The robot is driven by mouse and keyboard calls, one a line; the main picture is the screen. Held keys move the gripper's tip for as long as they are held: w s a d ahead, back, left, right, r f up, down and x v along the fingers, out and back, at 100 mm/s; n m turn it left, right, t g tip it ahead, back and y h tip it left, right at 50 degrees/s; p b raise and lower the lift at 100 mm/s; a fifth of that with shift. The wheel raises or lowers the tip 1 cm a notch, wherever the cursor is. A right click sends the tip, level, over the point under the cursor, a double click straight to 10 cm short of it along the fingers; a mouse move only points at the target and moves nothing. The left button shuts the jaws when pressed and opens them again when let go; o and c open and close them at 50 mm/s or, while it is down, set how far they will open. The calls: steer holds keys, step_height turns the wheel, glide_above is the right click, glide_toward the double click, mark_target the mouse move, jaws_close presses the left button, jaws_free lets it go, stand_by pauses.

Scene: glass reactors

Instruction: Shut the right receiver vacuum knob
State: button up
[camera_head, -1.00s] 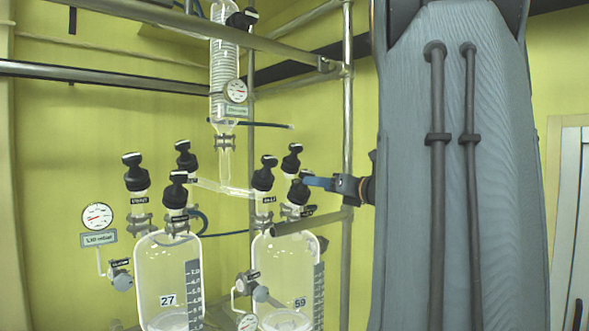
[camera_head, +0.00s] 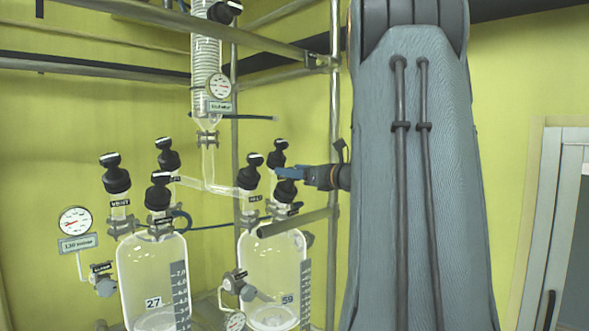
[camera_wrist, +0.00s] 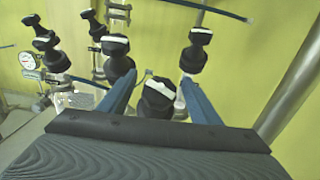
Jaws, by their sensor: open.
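The right receiver (camera_head: 272,265) is the clear glass vessel marked 59, with several black knobs on top. Their labels are too small to read, so I cannot tell which is the vacuum knob. My gripper (camera_head: 280,173) reaches in from the right at its front-right knob (camera_head: 286,190). In the wrist view, my gripper (camera_wrist: 158,78) is open, with blue fingers on either side of a black knob (camera_wrist: 157,100) with a white bar on top. I see no clear contact. Other black knobs stand beyond the left finger (camera_wrist: 116,58) and right finger (camera_wrist: 196,50).
The left receiver (camera_head: 150,270), marked 27, stands beside it with its own knobs. A glass condenser (camera_head: 206,70) hangs above. A metal post (camera_head: 334,130) and horizontal rails (camera_head: 160,18) frame the space. A round gauge (camera_head: 75,221) is at far left.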

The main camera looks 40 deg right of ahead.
steer(key=c, duration=1.1)
steer(key=shift+o, duration=0.2)
steer(key=shift+m+h+b, duration=0.4)
steer(key=shift+b, duration=0.5)
